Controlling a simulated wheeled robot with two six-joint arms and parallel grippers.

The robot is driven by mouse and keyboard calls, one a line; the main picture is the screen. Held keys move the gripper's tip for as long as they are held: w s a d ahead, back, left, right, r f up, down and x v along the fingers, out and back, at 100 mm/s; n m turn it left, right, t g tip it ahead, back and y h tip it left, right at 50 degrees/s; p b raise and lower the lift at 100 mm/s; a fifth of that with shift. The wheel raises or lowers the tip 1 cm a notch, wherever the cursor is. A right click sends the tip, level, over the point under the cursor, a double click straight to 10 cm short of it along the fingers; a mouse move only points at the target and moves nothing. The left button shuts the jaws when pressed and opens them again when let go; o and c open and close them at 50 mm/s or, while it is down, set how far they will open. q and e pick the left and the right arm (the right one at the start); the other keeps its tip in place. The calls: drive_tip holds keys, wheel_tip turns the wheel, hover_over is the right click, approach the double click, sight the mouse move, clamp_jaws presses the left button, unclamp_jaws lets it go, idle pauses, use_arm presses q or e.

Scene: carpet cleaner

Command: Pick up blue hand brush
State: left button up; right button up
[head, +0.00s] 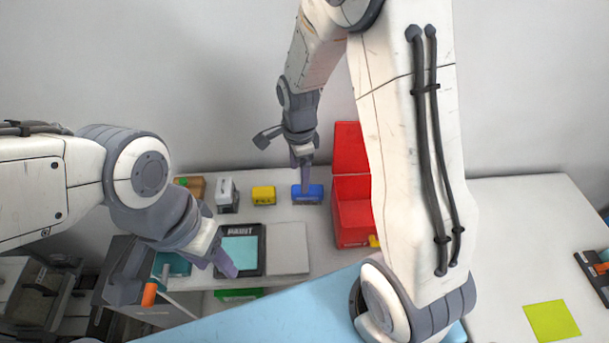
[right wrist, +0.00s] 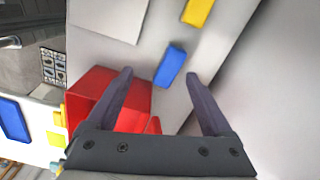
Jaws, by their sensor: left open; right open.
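A small blue block-like item (head: 307,195) lies on the white counter, left of the red box; I take it for the blue hand brush, though no bristles show. It also shows in the right wrist view (right wrist: 171,65), ahead of and between the fingertips. My right gripper (head: 284,163) is open and empty, above and close to the blue item; contact cannot be told. In the right wrist view the open right gripper (right wrist: 159,74) has both fingers clear. My left gripper (head: 178,286) is open and empty, over the counter's front left.
A yellow item (head: 263,195) and a grey-white item (head: 228,195) stand left of the blue one. An open red box (head: 352,215) is close on its right. A dark-framed pad (head: 240,250) and grey plate (head: 287,249) lie in front. A wall stands behind.

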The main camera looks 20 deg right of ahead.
sight(310, 190)
drive_tip(key=d+m, duration=0.1)
drive_tip(key=w+d+f+m, duration=0.1)
drive_tip(key=d+f+m+p, duration=0.1)
drive_tip(key=shift+w+d+m, duration=0.25)
drive_tip(key=shift+m, duration=0.15)
wheel_tip(310, 190, down, 4)
drive_tip(key=shift+r+p, duration=0.15)
drive_tip(key=shift+p, duration=0.25)
drive_tip(key=shift+f, duration=0.5)
drive_tip(key=shift+w+a+f+p, duration=0.1)
drive_tip(key=shift+a+f+p, duration=0.05)
drive_tip(key=shift+f+p, duration=0.45)
wheel_tip(310, 190, down, 3)
drive_tip(key=shift+w+a+f+p, duration=0.1)
drive_tip(key=shift+w+p, duration=0.05)
drive_tip(key=shift+p, duration=0.5)
drive_tip(key=shift+f, duration=0.4)
use_arm(q)
wheel_tip(310, 190, up, 5)
drive_tip(key=shift+r, duration=0.15)
use_arm(e)
clamp_jaws()
